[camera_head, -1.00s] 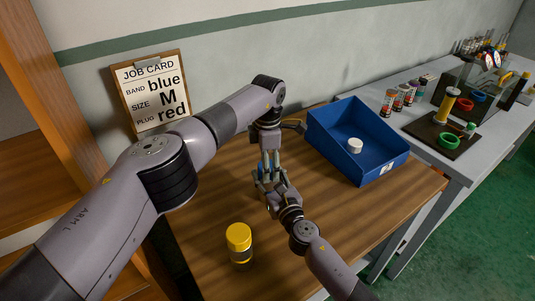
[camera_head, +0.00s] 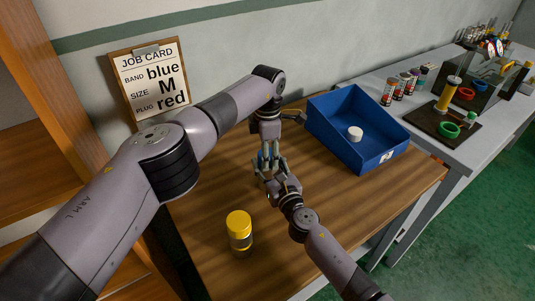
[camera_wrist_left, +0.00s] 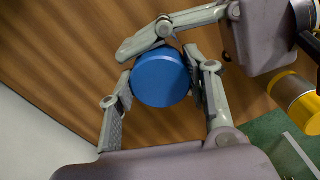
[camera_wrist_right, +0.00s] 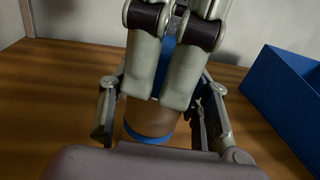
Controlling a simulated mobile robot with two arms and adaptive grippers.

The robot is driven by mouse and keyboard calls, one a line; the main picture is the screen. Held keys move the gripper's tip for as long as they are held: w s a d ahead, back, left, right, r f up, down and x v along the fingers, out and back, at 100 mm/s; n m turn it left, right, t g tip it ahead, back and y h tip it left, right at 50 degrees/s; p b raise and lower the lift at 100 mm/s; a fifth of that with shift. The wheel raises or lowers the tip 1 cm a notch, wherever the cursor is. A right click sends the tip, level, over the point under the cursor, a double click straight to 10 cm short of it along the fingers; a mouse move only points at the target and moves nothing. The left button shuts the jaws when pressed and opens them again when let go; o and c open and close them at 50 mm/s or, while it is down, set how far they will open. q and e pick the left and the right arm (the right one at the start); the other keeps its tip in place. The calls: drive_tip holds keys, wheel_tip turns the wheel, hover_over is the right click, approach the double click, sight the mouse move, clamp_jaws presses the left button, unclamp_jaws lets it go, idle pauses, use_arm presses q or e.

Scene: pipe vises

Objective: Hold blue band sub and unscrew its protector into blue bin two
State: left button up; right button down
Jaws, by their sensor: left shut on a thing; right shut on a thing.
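The blue band sub (camera_wrist_right: 150,128) is upright, a brownish metal cylinder with a blue ring low on it, between the fingers of my right gripper (camera_wrist_right: 160,115). A blue piece (camera_wrist_right: 168,62), apparently its protector, shows above it between my left gripper's fingers. In the left wrist view its round blue top (camera_wrist_left: 161,80) faces the camera, with my left gripper (camera_wrist_left: 162,98) shut around it. In the head view my left gripper (camera_head: 266,155) is above my right gripper (camera_head: 272,172), and their fingers hide most of the sub. The thread between the parts is hidden.
A blue bin (camera_head: 340,150) with a white cap (camera_head: 355,134) inside stands right of the grippers; its label is unreadable. A yellow-capped sub (camera_head: 239,230) stands at the table's front. The job card (camera_head: 150,80) reads blue, M, red. A grey bench (camera_head: 440,135) stands at right.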

use_arm(q)
drive_tip(key=shift+c, duration=1.1)
drive_tip(key=shift+n, duration=1.8)
drive_tip(key=o, duration=1.3)
